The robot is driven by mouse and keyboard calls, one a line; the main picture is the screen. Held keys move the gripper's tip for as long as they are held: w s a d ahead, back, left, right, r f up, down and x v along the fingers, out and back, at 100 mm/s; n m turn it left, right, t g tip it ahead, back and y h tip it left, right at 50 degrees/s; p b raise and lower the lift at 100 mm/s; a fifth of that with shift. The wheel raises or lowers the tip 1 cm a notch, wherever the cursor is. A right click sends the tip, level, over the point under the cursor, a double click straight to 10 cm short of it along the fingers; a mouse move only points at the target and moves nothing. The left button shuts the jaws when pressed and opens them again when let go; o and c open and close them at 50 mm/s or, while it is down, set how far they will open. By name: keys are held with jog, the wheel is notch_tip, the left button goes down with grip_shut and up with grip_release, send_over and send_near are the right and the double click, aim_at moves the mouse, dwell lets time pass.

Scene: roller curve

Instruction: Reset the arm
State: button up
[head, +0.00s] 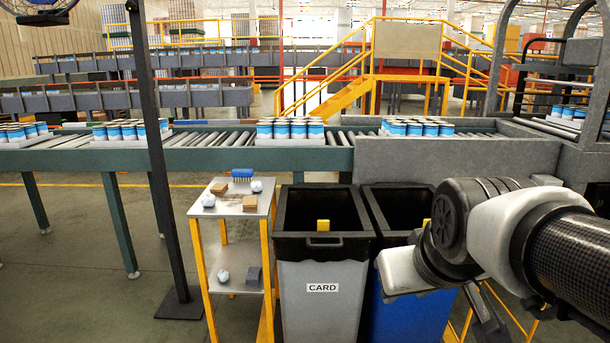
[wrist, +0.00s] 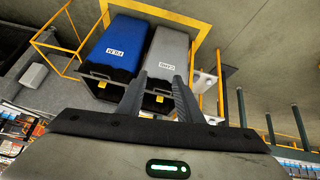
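My gripper (wrist: 160,80) shows in the wrist view with its two dark fingers apart and nothing between them. The grey bin labelled CARD (wrist: 170,47) and the blue bin (wrist: 119,49) appear beyond the fingers, tilted in that view. In the head view my arm (head: 490,235) reaches in from the right, folded in front of the blue bin (head: 402,312) and hiding part of it. My fingers are hard to make out there. The grey bin (head: 318,308) stands left of the arm, clear of it.
A small yellow-legged stand (head: 230,212) left of the bins holds a blue brush (head: 242,174), brown blocks and crumpled balls. A roller conveyor (head: 215,139) with trays of cans runs behind. A dark post (head: 155,150) rises at left. A grey machine frame stands at right.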

jog(key=s+a+f+m+g, duration=0.1)
jog(key=s+a+f+g, duration=0.1)
jog(key=s, duration=0.7)
notch_tip(320, 180, up, 23)
jog(key=p, duration=2.3)
jog(key=shift+w+d, duration=0.25)
